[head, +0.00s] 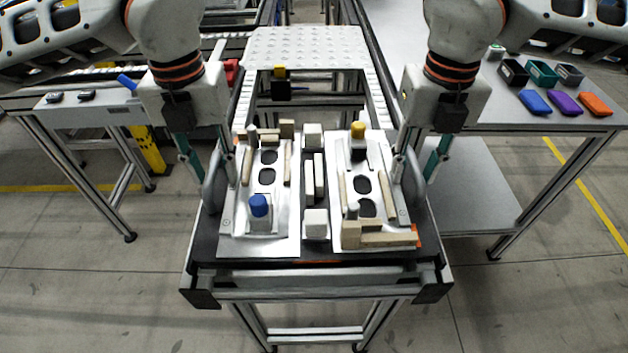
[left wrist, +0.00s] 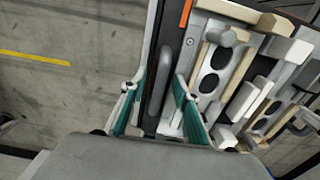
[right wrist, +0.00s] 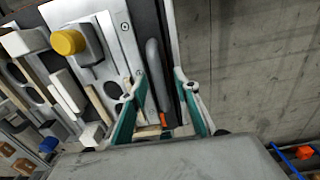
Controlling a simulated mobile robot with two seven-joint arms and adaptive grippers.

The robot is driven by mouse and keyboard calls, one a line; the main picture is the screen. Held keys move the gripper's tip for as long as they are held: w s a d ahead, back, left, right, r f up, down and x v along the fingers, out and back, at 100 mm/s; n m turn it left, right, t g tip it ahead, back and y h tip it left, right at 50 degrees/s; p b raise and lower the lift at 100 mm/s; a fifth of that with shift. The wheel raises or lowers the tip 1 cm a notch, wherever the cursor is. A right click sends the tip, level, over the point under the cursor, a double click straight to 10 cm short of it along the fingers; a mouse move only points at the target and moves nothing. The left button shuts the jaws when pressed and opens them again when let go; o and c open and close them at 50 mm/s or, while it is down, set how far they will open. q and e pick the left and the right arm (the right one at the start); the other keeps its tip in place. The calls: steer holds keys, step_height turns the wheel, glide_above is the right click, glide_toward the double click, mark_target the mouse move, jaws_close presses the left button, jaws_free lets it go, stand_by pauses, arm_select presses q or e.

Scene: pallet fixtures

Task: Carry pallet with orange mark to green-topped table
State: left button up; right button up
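The pallet (head: 208,238) is a dark tray with two white fixture plates, wooden blocks, a blue-capped part (head: 259,206) and a yellow-capped part (head: 358,131). It rests on a metal-framed stand. An orange mark (head: 418,236) shows at its right edge and another in the left wrist view (left wrist: 185,12). My left gripper (head: 211,176) is open, its fingers on either side of the pallet's left handle (left wrist: 165,85), with gaps visible. My right gripper (head: 414,176) is open around the right handle (right wrist: 155,70) in the same way. No green-topped table is in view.
A white ball-top table (head: 305,48) and roller conveyors stand behind the pallet. A grey table (head: 500,110) at right holds small bins and coloured pieces. A smaller table (head: 95,108) stands at left. Bare floor with yellow lines lies on both sides.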

arm_select(q)
steer(key=shift+f, duration=0.25)
arm_select(e)
steer(key=shift+f, duration=0.25)
arm_select(q)
jaws_close()
arm_select(e)
jaws_close()
